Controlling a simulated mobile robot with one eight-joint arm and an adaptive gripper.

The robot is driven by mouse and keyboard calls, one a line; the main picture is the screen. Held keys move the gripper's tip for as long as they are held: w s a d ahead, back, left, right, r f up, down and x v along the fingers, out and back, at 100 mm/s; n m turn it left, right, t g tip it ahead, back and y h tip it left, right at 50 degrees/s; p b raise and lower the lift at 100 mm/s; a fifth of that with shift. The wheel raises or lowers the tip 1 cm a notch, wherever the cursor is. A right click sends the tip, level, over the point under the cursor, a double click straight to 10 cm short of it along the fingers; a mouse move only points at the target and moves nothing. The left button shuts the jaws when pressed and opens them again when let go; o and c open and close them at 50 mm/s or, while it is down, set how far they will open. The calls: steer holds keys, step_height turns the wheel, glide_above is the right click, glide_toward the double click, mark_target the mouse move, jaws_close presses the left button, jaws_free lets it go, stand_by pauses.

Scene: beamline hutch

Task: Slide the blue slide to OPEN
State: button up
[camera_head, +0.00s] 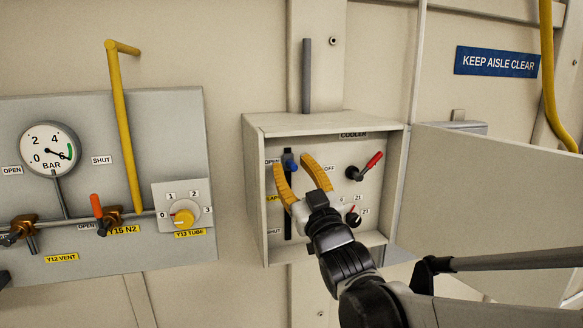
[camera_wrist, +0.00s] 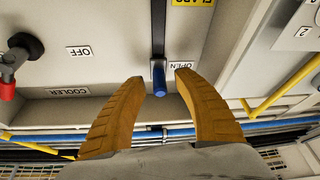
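The blue slide (camera_head: 290,163) sits at the top end of a black vertical slot (camera_head: 288,222) in the grey cooler box, beside the OPEN label (camera_head: 271,162). The SHUT label (camera_head: 274,231) is at the slot's lower end. In the wrist view, which is turned upside down, the blue slide (camera_wrist: 158,80) is next to the OPEN label (camera_wrist: 179,65). My gripper (camera_head: 292,165) is open. Its two orange fingers stand on either side of the slide, and the wrist view shows a gap between each fingertip (camera_wrist: 160,80) and the slide.
A red-handled valve (camera_head: 365,167) and a small dial (camera_head: 353,217) are right of the slot inside the box. The box's open door (camera_head: 480,200) extends to the right. A panel with a pressure gauge (camera_head: 48,150) and Y13 TUBE knob (camera_head: 183,218) is left.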

steer(key=v, duration=1.2)
steer(key=s+d+f+m+g+h+b, duration=0.1)
steer(key=d+f+m+g+h+b, duration=0.15)
steer(key=f+b, duration=0.65)
steer(key=d+f+m+g+h+b, duration=0.15)
steer(key=d+f+b, duration=0.35)
steer(key=f, duration=0.8)
steer(key=s+d+f+m+g+h+b, duration=0.1)
steer(key=d+f+g+h+b, duration=0.15)
steer(key=f+b, duration=0.7)
steer(key=s+d+f+g+b, duration=0.1)
steer(key=s+f+b, duration=0.4)
steer(key=f, duration=0.5)
steer(key=s+d+f+m+g+h+b, duration=0.1)
steer(key=s+f+g+b, duration=0.3)
steer(key=f, duration=0.6)
steer(key=s+d+f+g+b, duration=0.2)
steer(key=s+f+b, duration=0.4)
steer(key=f, duration=0.4)
steer(key=shift+d+f+m+b, duration=0.15)
steer(key=shift+f+m+b, duration=0.2)
steer(key=shift+b, duration=0.35)
steer(key=shift+g+h, duration=0.25)
